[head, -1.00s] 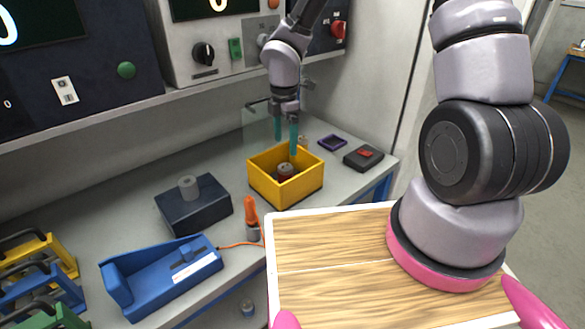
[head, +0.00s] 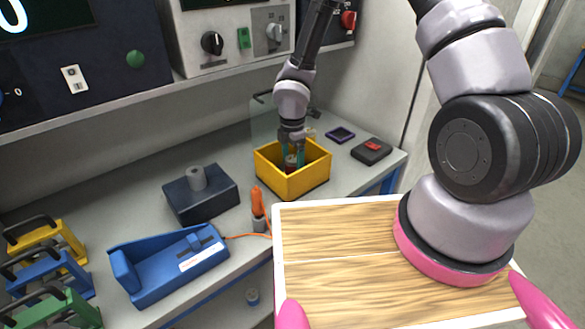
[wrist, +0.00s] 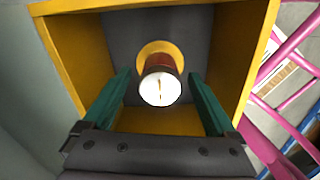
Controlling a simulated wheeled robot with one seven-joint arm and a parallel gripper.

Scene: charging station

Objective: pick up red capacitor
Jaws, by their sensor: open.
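The red capacitor (wrist: 160,82) stands inside the yellow bin (wrist: 72,60), its pale round top facing the wrist camera. It sits near the middle of the bin's dark floor. My gripper (wrist: 160,90) is open, with one green finger on either side of the capacitor and a visible gap on both sides. In the head view, my gripper (head: 294,158) reaches down into the yellow bin (head: 291,182), and the capacitor (head: 290,162) shows dark red between the fingers, partly hidden by them.
A dark block with a grey cylinder (head: 200,193) and a blue charger-like device (head: 168,266) stand left of the bin. An orange-handled tool (head: 258,208) is close to the bin's front left. A black box with a red top (head: 371,150) lies right. The shelf edge (head: 170,90) overhangs behind.

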